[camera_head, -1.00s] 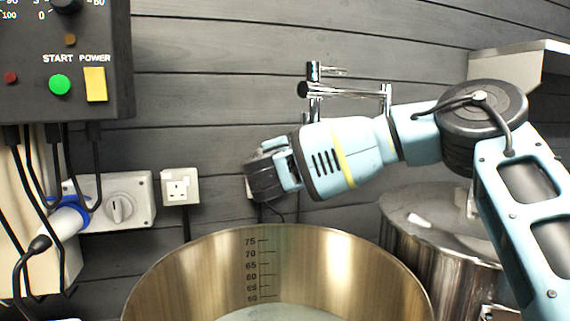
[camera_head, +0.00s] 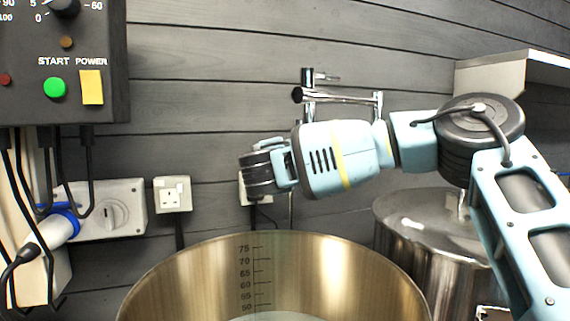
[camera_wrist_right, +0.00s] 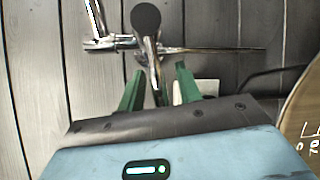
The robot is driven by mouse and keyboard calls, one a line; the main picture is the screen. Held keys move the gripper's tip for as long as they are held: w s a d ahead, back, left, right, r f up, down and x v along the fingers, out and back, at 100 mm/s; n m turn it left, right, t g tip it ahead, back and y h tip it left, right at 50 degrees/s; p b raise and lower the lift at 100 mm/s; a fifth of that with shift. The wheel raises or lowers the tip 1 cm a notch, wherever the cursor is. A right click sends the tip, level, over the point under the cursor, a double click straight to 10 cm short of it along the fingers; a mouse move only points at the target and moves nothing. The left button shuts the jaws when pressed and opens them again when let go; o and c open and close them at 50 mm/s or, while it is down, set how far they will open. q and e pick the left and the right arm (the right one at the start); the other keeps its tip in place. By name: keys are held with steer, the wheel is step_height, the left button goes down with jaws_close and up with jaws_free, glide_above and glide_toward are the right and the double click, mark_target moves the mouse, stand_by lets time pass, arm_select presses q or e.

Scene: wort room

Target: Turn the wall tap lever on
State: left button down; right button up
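The chrome wall tap (camera_head: 350,98) is on the dark plank wall, behind and above my right arm in the head view. A short thin bar, perhaps its lever (camera_head: 326,77), sticks out at its upper left. In the right wrist view the tap's chrome bar (camera_wrist_right: 205,49) runs across, and a pipe with a dark round end (camera_wrist_right: 146,18) points toward the camera. My right gripper (camera_wrist_right: 160,70) has its green fingers apart, with the pipe showing between or beyond them; contact cannot be told. In the head view its fingers are hidden behind the wrist. My left gripper is out of view.
A large open metal pot (camera_head: 180,285) with volume marks stands below my right arm. A control box (camera_head: 60,100), cables and sockets (camera_head: 172,194) occupy the left wall.

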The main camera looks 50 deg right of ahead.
steer(key=b+v, duration=0.1)
steer(key=v, duration=0.6)
steer(key=shift+s+a, duration=0.2)
steer(key=shift+a, duration=0.15)
stand_by(0.4)
